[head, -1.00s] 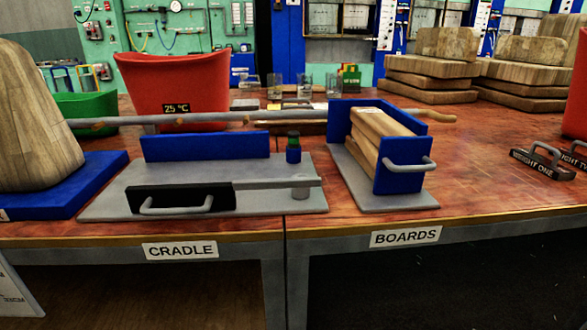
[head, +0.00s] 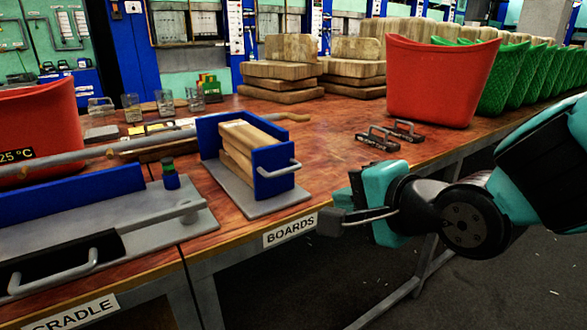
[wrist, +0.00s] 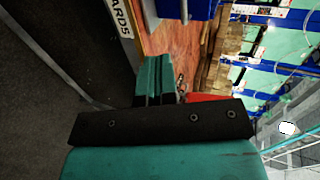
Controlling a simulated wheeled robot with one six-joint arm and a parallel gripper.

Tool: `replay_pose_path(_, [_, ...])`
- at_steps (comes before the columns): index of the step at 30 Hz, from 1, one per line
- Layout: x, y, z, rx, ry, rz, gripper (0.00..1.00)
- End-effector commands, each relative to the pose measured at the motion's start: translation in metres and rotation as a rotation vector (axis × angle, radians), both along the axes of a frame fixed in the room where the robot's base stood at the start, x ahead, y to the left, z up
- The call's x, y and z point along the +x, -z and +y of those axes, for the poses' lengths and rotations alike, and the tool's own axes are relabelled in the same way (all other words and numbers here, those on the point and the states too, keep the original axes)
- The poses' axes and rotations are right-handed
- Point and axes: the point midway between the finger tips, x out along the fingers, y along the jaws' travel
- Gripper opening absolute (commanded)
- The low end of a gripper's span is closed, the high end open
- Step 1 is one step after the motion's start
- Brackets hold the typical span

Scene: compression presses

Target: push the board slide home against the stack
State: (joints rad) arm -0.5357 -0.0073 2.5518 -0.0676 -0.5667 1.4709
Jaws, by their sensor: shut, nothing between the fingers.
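The board slide (head: 273,172) is a blue upright plate with a grey bar handle, at the front end of the boards holder. The stack (head: 238,146) of light wooden boards lies behind it, between it and the blue back walls (head: 209,134). The slide hides the near end of the stack, so I cannot tell whether a gap is left. My gripper (head: 356,188) is teal, shut and empty, to the right of the slide and apart from it, just off the table's front edge. Its shut fingers show in the wrist view (wrist: 154,80), with blue holder parts (wrist: 198,8) at the top.
The cradle fixture (head: 150,210) with a black-fronted handle stands to the left. Two dark handled weights (head: 378,140) and a red bin (head: 440,80) are at the right of the table. Table between holder and weights is clear.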

Motion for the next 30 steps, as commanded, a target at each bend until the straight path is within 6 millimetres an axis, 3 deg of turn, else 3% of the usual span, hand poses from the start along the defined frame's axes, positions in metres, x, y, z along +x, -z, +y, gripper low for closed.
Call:
replay_pose_path(10, [0.012, -0.009, 0.011, 0.047, 0.014, -0.002, 0.0])
replay_pose_path(23, [0.021, -0.002, 0.016, 0.045, 0.019, -0.001, 0.0])
replay_pose_path(30, [0.062, 0.025, 0.044, 0.049, 0.018, -0.008, 0.0])
